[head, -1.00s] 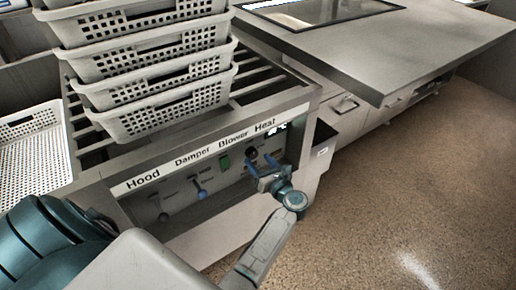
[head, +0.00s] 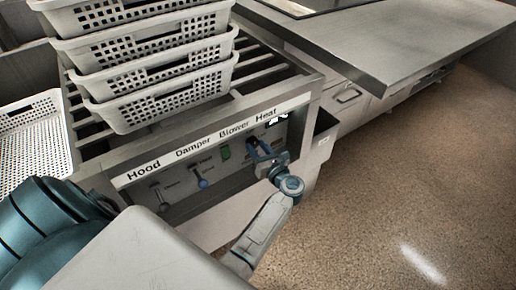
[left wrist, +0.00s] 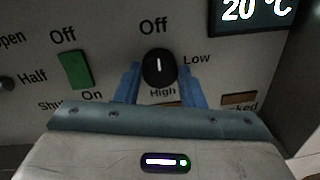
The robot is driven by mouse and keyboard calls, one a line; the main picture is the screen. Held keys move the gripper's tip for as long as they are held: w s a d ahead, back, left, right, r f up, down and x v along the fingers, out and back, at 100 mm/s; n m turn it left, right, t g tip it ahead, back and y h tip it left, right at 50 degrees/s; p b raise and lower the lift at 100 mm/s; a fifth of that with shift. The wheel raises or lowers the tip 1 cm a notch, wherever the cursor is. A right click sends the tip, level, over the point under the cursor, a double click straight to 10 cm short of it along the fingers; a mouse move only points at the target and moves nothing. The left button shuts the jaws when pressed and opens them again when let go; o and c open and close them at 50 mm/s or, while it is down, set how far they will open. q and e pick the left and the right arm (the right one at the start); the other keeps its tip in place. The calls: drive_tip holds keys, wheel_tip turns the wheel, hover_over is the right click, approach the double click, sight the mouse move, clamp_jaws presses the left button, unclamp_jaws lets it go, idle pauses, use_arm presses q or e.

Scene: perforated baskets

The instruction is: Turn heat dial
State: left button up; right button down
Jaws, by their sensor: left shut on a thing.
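The black round heat dial (left wrist: 159,66) sits on the control panel in the left wrist view. Its white mark points straight up to the "Off" label; "Low" is at its right and "High" below. My left gripper (left wrist: 160,74) is shut on the dial, with one blue finger on each side. In the head view my left gripper (head: 262,149) is at the panel under the word "Heat", and largely hides the dial. A display (left wrist: 258,12) above right of the dial reads 20 °C. My right gripper is not in view.
A green blower switch (left wrist: 74,69) is left of the dial. Hood (head: 157,197) and damper (head: 202,182) levers are farther left. Stacked white perforated baskets (head: 160,98) stand on the rack above the panel. A steel counter (head: 390,45) is at right, with open floor before it.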

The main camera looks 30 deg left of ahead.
use_arm(q)
drive_tip(key=shift+r+m+p, duration=0.15)
drive_tip(key=shift+m+p, duration=0.55)
drive_tip(key=shift+m, duration=0.8)
drive_tip(key=m+p, duration=0.4)
drive_tip(key=m, duration=0.2)
drive_tip(key=shift+w+p, duration=0.1)
drive_tip(key=shift+p, duration=0.2)
drive_tip(key=m+g+p, duration=0.1)
drive_tip(key=m+p, duration=0.3)
drive_tip(key=m, duration=0.3)
drive_tip(key=shift+d, duration=0.1)
drive_tip(key=shift+w+f+m+p, duration=0.1)
drive_tip(key=shift+f+m+p, duration=0.1)
drive_tip(key=shift+m+p, duration=0.3)
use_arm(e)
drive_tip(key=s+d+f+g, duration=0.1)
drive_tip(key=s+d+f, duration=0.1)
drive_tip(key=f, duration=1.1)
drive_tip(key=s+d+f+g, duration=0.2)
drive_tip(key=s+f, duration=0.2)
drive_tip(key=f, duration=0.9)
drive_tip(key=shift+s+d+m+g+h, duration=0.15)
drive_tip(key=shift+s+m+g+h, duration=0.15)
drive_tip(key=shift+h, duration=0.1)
use_arm(q)
drive_tip(key=o, duration=1)
drive_tip(key=shift+d, duration=0.15)
